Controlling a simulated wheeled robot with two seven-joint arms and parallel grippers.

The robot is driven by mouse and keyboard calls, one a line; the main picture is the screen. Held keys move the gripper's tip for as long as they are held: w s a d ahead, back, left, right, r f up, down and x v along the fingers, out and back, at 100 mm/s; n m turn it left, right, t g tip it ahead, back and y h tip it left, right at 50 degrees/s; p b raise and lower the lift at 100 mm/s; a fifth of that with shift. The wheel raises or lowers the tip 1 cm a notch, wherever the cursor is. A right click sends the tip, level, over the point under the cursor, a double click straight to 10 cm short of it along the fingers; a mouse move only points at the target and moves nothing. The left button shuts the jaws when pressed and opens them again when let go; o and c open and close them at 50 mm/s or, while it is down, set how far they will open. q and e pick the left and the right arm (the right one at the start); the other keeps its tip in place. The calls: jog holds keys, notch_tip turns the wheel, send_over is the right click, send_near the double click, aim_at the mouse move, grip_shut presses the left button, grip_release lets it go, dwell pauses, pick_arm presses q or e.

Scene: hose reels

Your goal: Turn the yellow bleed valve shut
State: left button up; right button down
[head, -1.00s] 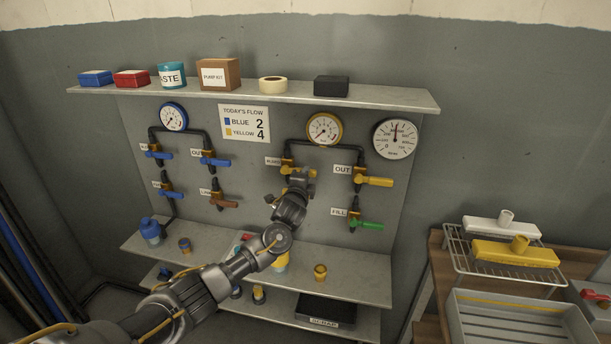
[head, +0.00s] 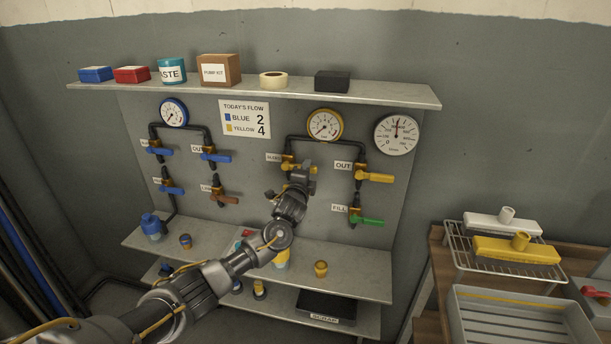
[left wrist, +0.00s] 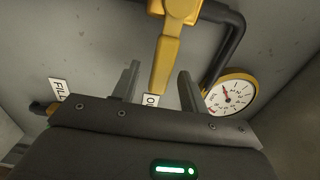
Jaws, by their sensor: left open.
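The yellow bleed valve (head: 287,168) is on the wall panel below the yellow-rimmed gauge, beside a small label. My left gripper (head: 303,167) is in front of it and hides part of it in the head view. In the left wrist view a yellow valve handle (left wrist: 165,62) lies between the two fingers of my left gripper (left wrist: 158,74). The fingers are open, with a gap visible on both sides of the handle. My right gripper is not in view.
To the right are the yellow OUT valve (head: 374,177) and green FILL valve (head: 366,220). A black pipe (head: 325,138) runs above the bleed valve. The upper shelf (head: 370,93) overhangs the panel. A lower shelf (head: 360,285) holds several small parts.

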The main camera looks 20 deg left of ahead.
pick_arm(q)
jog(key=s+d+b, duration=0.1)
jog(key=s+b, duration=0.1)
jog(key=s, duration=0.8)
jog(key=shift+s+d, duration=0.35)
